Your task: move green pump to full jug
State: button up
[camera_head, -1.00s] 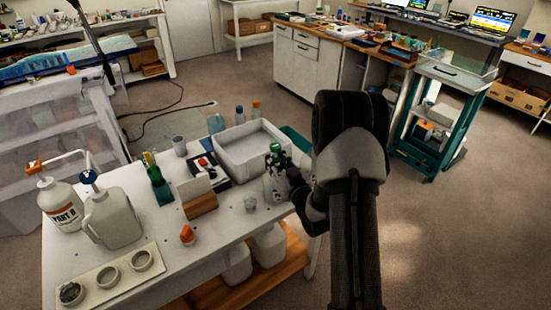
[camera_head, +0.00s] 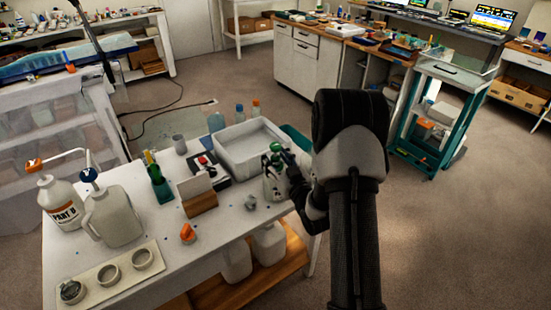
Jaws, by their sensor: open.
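The green pump (camera_head: 275,147) shows as a green head above a small, pale, clear-looking bottle (camera_head: 271,187) at the table's right side. My gripper (camera_head: 284,163) is open, close beside the pump on its right. The view is too small to tell whether the fingers touch it. A white jug (camera_head: 113,216) with a blue top stands at the left, beside a white jug labelled PART B (camera_head: 64,212) with an orange pump (camera_head: 35,166). I cannot tell how full the jugs are.
A white tray (camera_head: 226,165) stands behind the bottle. A cup (camera_head: 250,202), an orange cone-like item (camera_head: 187,233), a brown block (camera_head: 202,204) and a green bottle (camera_head: 160,188) stand between it and the jugs. A cup holder (camera_head: 84,299) lies in front.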

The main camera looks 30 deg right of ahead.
jog(key=s, duration=1.2)
jog(key=r+p, duration=0.1)
jog(key=r, duration=0.1)
jog(key=a+r+p, duration=0.1)
jog(key=r+p, duration=0.1)
jog(key=r, duration=0.1)
